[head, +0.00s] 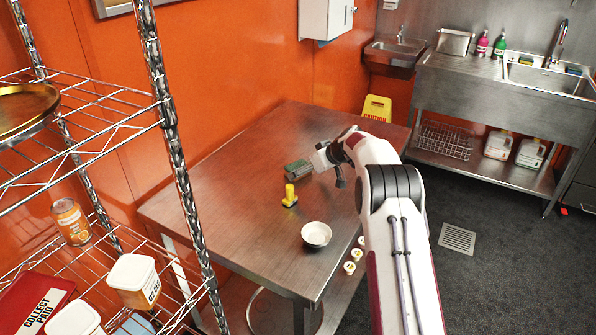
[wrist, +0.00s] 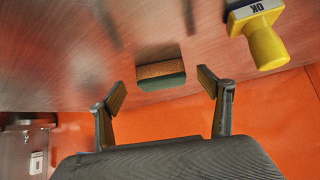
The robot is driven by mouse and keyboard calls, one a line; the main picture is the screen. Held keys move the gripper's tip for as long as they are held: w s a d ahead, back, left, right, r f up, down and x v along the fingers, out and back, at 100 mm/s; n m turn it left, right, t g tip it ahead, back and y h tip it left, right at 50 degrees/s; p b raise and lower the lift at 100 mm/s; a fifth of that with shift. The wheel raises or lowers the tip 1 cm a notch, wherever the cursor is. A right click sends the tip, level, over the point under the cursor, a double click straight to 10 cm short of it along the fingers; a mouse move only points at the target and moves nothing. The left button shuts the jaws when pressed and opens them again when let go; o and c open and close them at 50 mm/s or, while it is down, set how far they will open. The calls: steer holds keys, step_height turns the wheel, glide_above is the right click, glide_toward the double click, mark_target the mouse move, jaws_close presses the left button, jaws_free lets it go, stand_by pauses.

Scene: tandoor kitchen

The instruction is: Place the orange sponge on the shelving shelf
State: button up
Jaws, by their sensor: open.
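In the wrist view, the orange sponge (wrist: 160,71) lies on the tabletop with its dark green side toward the bottom of the picture. My gripper (wrist: 162,79) is open, its fingers apart, with the sponge seen between and beyond the fingertips. Nothing is held, and the exact gap to the sponge is hard to tell. In the head view, my arm's end is over the table beside a small greenish-grey block shape, which I cannot clearly tell as sponge or gripper. The wire shelving shelf (head: 100,145) stands at the left.
A yellow stamp (head: 289,197) stands near my gripper; it also shows in the wrist view (wrist: 262,42). A white bowl (head: 316,234) sits on the steel table (head: 240,190). The shelving holds a brass tray (head: 25,108), a can (head: 71,222) and tubs (head: 133,275).

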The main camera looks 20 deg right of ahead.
steer(key=shift+x, duration=0.95)
steer(key=c, duration=0.8)
